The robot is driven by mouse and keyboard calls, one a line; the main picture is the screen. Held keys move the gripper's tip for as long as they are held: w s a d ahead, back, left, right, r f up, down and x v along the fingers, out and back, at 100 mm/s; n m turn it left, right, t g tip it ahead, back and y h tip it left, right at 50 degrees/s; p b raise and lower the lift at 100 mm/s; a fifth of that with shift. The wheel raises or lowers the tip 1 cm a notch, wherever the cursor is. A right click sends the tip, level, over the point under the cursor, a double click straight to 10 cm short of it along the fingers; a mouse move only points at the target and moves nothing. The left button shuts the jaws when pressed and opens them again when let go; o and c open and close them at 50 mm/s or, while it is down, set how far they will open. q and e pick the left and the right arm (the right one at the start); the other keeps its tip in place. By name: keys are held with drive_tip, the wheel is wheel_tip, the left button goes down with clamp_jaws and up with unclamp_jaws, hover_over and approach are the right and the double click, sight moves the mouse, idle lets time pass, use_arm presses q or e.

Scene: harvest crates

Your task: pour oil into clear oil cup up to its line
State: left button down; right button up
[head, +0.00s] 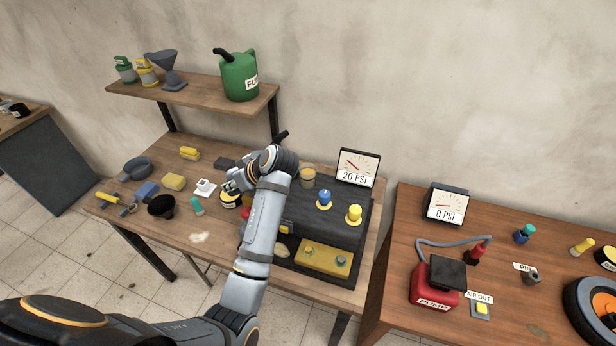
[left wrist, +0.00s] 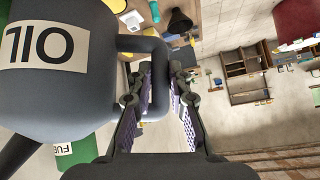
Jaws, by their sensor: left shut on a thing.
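My left gripper (head: 234,183) is over the middle of the workbench. In the left wrist view, its fingers (left wrist: 160,98) are shut on the handle of the dark grey oil can (left wrist: 70,85), whose label reads OIL. The can fills the left of that view. In the head view I cannot clearly tell the can from my arm. A small tan-tinted clear cup (head: 308,176), which looks like the oil cup, stands on the dark machine, just right of my wrist. Its line and oil level are too small to read. My right gripper is not in view.
The dark machine (head: 335,215) carries blue (head: 324,198) and yellow (head: 354,214) knobs and a gauge (head: 356,168) reading 20 PSI. A green fuel can (head: 239,76) and grey funnel (head: 165,70) stand on the shelf. A black cup (head: 162,206) and yellow sponge (head: 173,182) lie left.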

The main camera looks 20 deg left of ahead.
use_arm(q)
drive_tip(key=shift+r, duration=0.1)
wheel_tip(320, 180, up, 6)
idle(0.5)
